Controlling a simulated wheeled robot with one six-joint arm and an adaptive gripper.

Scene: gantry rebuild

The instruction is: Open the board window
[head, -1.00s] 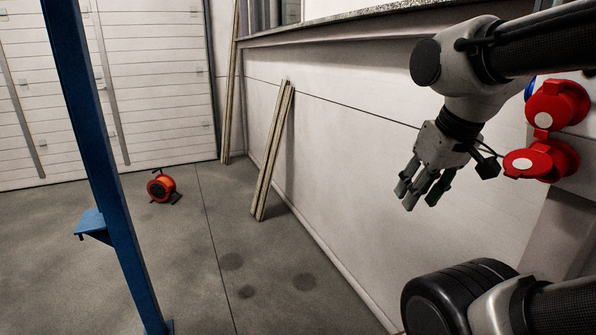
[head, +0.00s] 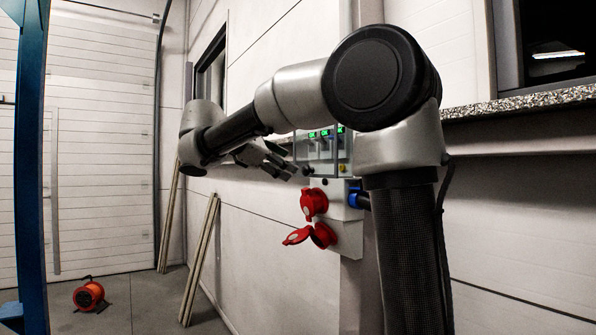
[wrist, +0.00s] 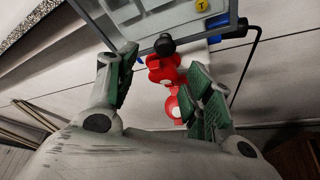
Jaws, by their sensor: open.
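The grey electrical board (head: 345,168), with small green-lit displays, is on the wall right of my gripper in the head view, partly hidden by my arm. Its window (head: 313,150) looks like a clear pane; I cannot tell whether it is ajar. In the wrist view the window's grey frame (wrist: 205,28) crosses the top, with a round black knob (wrist: 166,46) at its lower edge. My gripper (head: 285,168) is open and empty beside the board. In the wrist view its fingers (wrist: 163,66) are spread either side of the knob, with no clear contact.
Planks (head: 200,258) lean on the wall. An orange cable reel (head: 89,296) stands on the floor near a blue post (head: 31,170). A stone sill (head: 520,102) is at right.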

